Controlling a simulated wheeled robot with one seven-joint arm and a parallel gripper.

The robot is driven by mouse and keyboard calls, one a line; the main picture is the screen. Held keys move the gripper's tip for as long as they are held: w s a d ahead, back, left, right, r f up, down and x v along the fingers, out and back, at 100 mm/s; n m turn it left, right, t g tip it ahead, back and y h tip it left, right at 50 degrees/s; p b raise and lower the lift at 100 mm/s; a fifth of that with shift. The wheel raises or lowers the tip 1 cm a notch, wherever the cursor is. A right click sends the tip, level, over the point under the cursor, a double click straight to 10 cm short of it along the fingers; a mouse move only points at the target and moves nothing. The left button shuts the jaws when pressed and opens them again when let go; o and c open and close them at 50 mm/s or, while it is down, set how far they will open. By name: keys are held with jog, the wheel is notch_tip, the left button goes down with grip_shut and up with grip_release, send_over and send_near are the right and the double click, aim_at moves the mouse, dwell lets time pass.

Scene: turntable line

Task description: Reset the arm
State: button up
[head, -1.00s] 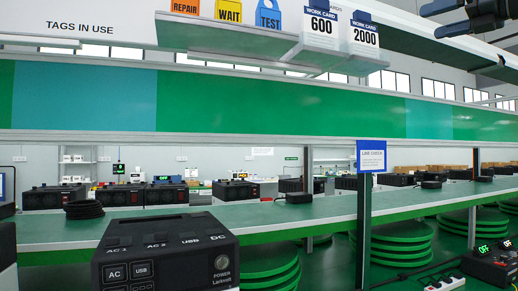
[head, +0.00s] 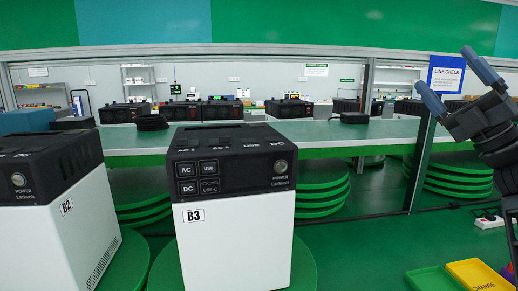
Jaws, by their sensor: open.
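My gripper (head: 457,83) is at the upper right of the head view, raised in front of the line check sign's right side. Its two blue-grey fingers are spread apart and nothing is between them. It is well to the right of the power station B3 (head: 234,240), a white box with a black top, which stands upright on a green turntable (head: 303,262). Another white and black unit, B2 (head: 75,235), stands to its left.
A dark post (head: 420,160) carries the line check sign (head: 450,75). A yellow tray (head: 478,272) and a green tray (head: 432,279) are at lower right. Green floor between is clear.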

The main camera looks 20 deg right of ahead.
jog(key=s+a+f+m+h, duration=0.4)
jog(key=a+f+m+h, duration=0.2)
jog(key=f+m, duration=0.25)
jog(key=s+a+f+m+h, duration=0.3)
jog(key=a+f+m+h, duration=0.2)
jog(key=a+f+m, duration=0.4)
jog(key=s+a+f+m+h, duration=0.4)
jog(key=f+m+h, duration=0.25)
jog(key=f, duration=0.35)
jog(key=s+a+f+m+g+y, duration=0.1)
jog(key=s+a+f+g, duration=0.1)
jog(key=s, duration=0.6)
jog(key=s+a+f+m+g+y, duration=0.1)
jog(key=s+a+f+g+y, duration=0.1)
jog(key=s, duration=0.6)
jog(key=s+a+f+g+y, duration=0.2)
jog(key=s+a+f+g, duration=0.2)
jog(key=s+f, duration=0.3)
jog(key=shift+s+f+m+g, duration=0.2)
jog(key=shift+s+m+g, duration=0.2)
jog(key=shift+s+g, duration=0.35)
